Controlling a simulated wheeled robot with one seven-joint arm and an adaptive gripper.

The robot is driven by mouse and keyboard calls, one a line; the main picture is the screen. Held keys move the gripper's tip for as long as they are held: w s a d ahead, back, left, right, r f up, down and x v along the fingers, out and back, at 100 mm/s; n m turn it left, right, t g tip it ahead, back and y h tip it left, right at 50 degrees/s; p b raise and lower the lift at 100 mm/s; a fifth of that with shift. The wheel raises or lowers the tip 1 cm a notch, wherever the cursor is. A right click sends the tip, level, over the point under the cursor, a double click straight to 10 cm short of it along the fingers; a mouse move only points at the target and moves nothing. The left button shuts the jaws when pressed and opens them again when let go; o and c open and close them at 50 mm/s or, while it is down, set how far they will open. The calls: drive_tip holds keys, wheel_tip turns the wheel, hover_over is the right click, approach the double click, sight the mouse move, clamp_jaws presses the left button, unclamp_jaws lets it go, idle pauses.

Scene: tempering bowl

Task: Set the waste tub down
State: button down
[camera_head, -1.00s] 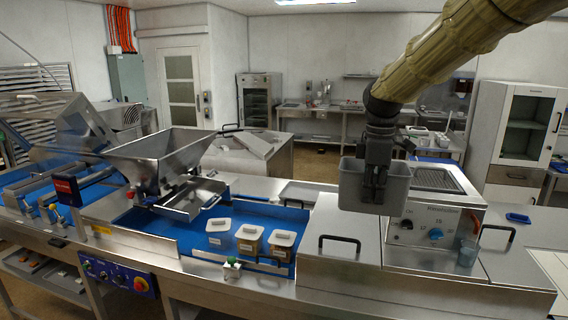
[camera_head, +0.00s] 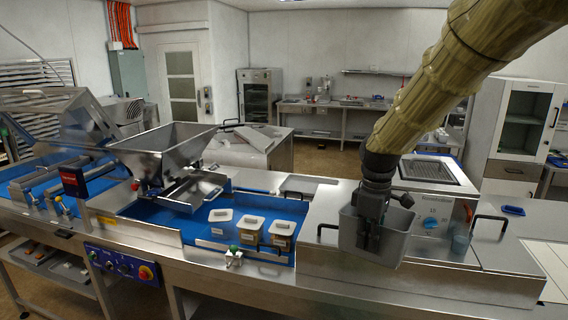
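The waste tub (camera_head: 394,243) is a grey open-topped box. It hangs upright from my gripper (camera_head: 368,234), whose dark fingers are at the tub's near wall and look shut on it. The tub is in front of the machine with the blue knob, over the steel counter's raised section (camera_head: 318,262). I cannot tell whether its base touches the steel. The fingertips are partly hard to make out against the tub.
Several lidded containers (camera_head: 283,234) stand on the blue belt (camera_head: 195,230) left of the tub. The tempering machine (camera_head: 432,212) is close behind it. A clear cup (camera_head: 460,244) and a black handle (camera_head: 490,229) are to the right. A steel hopper (camera_head: 165,150) stands left.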

drive_tip(key=s+a+f+m, duration=0.1)
drive_tip(key=s+f+m, duration=0.2)
drive_tip(key=f, duration=0.8)
drive_tip(key=s+f+m, duration=0.3)
drive_tip(key=f+m, duration=0.1)
drive_tip(key=f, duration=0.6)
drive_tip(key=s+a+f+m, duration=0.1)
drive_tip(key=s+f+m, duration=0.3)
drive_tip(key=f, duration=0.7)
drive_tip(key=shift+a+f, duration=0.3)
wheel_tip(320, 180, down, 13)
drive_tip(key=b, duration=1.3)
